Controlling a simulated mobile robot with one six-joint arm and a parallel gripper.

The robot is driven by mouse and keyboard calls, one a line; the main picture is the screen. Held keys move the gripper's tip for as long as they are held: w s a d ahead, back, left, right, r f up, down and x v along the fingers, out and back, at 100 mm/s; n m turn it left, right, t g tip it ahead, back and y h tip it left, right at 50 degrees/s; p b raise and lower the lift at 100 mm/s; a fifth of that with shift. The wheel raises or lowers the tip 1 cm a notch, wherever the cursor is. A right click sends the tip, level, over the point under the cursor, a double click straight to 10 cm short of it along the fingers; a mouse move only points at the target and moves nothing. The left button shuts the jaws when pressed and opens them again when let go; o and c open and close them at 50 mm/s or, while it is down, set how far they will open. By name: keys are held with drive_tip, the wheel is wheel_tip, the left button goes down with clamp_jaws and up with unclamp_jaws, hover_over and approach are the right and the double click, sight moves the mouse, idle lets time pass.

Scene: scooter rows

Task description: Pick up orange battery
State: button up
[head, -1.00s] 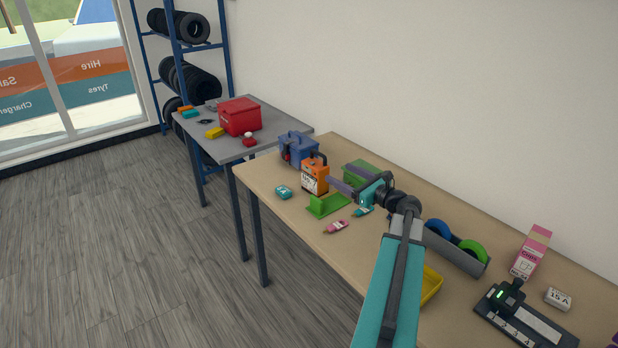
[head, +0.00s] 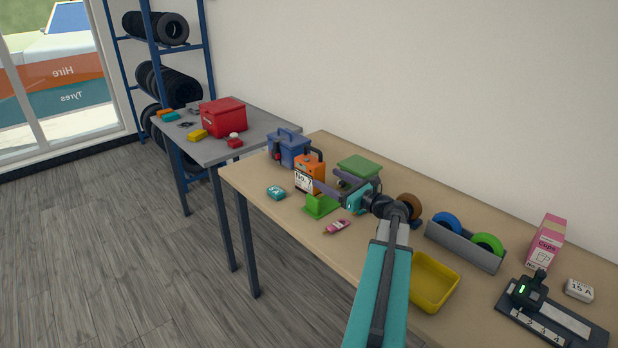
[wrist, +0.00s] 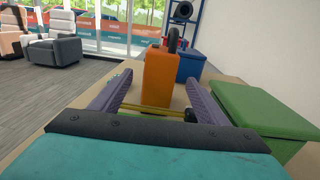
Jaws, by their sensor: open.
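The orange battery (head: 309,171) stands upright on the wooden table, with a dark handle on top and a white label reading "No. 7" on its front. In the wrist view the orange battery (wrist: 160,80) is straight ahead, just beyond and between the fingers. My gripper (head: 328,183) is open and empty, its two purple fingers pointing at the battery from the right. In the wrist view my gripper (wrist: 155,90) shows both fingers spread wide. I cannot tell whether either fingertip touches the battery.
A blue box (head: 289,148) stands behind the battery. A green box (head: 359,167) is close beside the fingers, and a green holder (head: 320,206) is in front. A teal block (head: 276,193), a pink tube (head: 337,227) and a yellow tray (head: 432,282) are nearby.

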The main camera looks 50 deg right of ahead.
sight(302, 165)
drive_tip(key=shift+w, duration=0.1)
drive_tip(key=shift+w+d+p, duration=0.1)
drive_tip(key=shift+w+p, duration=0.5)
drive_tip(key=shift+w, duration=3.6)
drive_tip(key=shift+w+p, duration=0.8)
drive_tip(key=shift+w, duration=1.85)
clamp_jaws()
drive_tip(key=shift+r, duration=0.15)
